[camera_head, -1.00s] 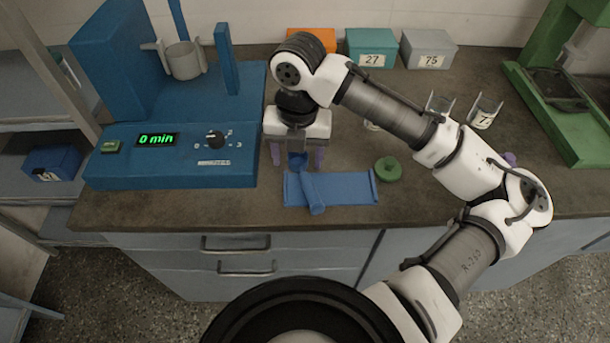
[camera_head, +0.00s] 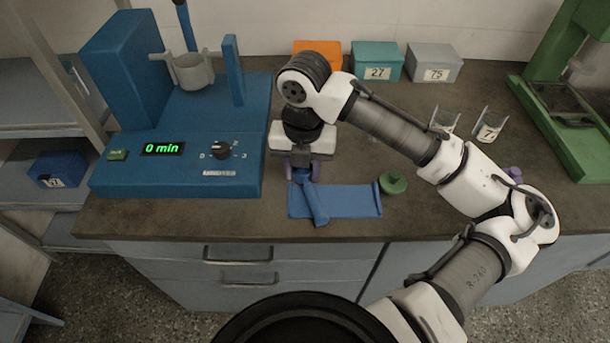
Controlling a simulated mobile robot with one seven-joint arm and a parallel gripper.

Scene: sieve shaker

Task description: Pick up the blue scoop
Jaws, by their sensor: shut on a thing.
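The blue scoop (camera_head: 316,203) lies over the left part of a flat blue tray (camera_head: 352,201) near the front of the bench. Its far end reaches up between the fingers of my gripper (camera_head: 302,172). My gripper points down at the tray's back left edge and is shut on the scoop. The fingers and the wrist hide part of the scoop's far end. I cannot tell whether the scoop is clear of the tray.
The blue shaker (camera_head: 180,165) with a "0 min" display stands at left. A green knobbed lid (camera_head: 393,182) sits right of the tray. Orange (camera_head: 317,47), teal (camera_head: 376,60) and grey (camera_head: 433,62) boxes line the back. Green equipment (camera_head: 568,110) stands at right.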

